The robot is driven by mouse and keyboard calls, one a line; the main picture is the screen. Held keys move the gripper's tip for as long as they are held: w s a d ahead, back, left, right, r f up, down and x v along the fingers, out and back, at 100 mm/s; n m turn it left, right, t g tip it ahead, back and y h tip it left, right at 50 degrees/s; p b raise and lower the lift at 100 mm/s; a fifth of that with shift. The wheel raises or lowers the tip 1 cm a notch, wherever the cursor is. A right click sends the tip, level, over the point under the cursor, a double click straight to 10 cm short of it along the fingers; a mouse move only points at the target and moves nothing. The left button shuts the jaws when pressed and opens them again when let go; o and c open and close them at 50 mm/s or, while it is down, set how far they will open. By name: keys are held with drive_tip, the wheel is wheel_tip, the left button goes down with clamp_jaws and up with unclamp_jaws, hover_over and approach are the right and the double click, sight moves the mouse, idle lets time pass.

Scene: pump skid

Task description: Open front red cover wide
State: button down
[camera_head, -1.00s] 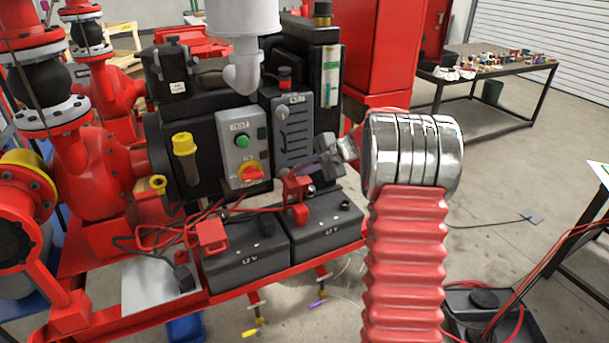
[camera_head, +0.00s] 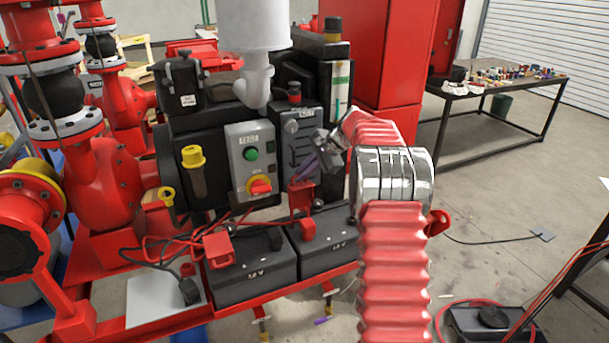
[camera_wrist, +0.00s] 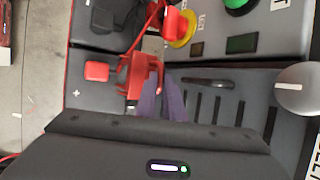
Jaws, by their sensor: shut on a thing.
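A red cover (camera_head: 302,194) stands raised at the right-hand battery (camera_head: 328,238), below the grey control panel. It also shows in the wrist view (camera_wrist: 137,76). My gripper (camera_head: 310,178) reaches it from the upper right. Its purple fingers (camera_wrist: 163,104) are close together and shut on the red cover, with the exact contact partly hidden. A red terminal piece (camera_head: 308,229) sits on the battery below the cover. Another red cover (camera_head: 217,246) is on the left-hand battery (camera_head: 257,277), apart from my gripper.
The grey panel with a green button and red-yellow switch (camera_head: 250,160) stands close behind the batteries. The dark slotted panel (camera_wrist: 218,100) is right beside my fingers. Red cables (camera_head: 165,240) run at the left. Open floor (camera_head: 490,260) lies to the right.

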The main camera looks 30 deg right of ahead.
drive_tip(key=shift+w+r, duration=0.25)
drive_tip(key=shift+r, duration=0.2)
drive_tip(key=c, duration=2.2)
unclamp_jaws()
drive_tip(key=o, duration=0.3)
drive_tip(key=shift+s+f, duration=0.1)
drive_tip(key=shift+f, duration=0.1)
drive_tip(key=shift+o, duration=0.2)
drive_tip(key=shift+d, duration=0.1)
drive_tip(key=v, duration=1.3)
drive_tip(key=shift+r, duration=0.3)
drive_tip(key=shift+s+d, duration=0.1)
drive_tip(key=shift+c, duration=0.3)
